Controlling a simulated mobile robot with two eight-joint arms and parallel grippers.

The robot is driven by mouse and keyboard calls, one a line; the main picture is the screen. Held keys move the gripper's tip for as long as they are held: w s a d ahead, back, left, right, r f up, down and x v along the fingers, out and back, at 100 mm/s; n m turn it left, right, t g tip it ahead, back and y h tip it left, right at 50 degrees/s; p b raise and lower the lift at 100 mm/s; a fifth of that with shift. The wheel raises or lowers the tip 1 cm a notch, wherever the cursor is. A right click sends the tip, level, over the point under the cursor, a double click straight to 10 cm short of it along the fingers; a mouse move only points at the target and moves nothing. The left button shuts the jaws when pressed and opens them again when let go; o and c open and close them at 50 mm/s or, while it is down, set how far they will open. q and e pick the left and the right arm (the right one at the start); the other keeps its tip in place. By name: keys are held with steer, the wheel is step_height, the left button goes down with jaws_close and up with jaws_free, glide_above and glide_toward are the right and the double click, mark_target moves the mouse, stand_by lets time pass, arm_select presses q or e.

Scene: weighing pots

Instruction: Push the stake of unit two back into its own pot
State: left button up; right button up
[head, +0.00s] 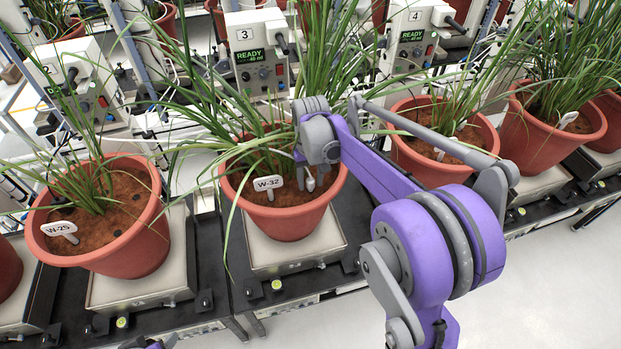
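The unit marked 2 (68,78) stands at the left. In front of it is a terracotta pot (105,258) with a grassy plant and a white tag W-25 (59,228) standing in the soil. Small dark spots show in that soil; I cannot make out a separate stake. My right gripper (310,182) points down among the leaves of the middle pot (285,221), before unit 3, right of its tag W-32 (269,184). Leaves hide much of it, so its opening and any hold are unclear. My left gripper does not show; only a bit of my body shows at the bottom edge.
Unit 3 (258,52) and unit 4 (412,45) read READY. Another pot (443,164) stands behind my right arm, and another (548,142) at the right. Pots stand on pale scale plates (295,256) along a black bench. Leaves and thin tubes crowd the space; open floor lies at bottom right.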

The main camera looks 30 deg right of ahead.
jaws_close()
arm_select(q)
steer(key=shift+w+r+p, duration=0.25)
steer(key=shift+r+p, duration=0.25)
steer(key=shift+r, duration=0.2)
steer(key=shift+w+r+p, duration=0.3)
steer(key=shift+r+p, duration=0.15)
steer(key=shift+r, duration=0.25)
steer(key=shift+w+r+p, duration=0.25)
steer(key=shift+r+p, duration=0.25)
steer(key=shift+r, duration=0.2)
arm_select(e)
steer(key=shift+r, duration=3.15)
steer(key=shift+r, duration=0.45)
arm_select(q)
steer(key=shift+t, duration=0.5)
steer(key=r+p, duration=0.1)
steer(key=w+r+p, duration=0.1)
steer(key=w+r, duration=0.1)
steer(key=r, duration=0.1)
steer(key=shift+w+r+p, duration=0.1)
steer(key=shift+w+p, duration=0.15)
steer(key=shift+p, duration=0.15)
arm_select(e)
step_height(320, 180, up, 6)
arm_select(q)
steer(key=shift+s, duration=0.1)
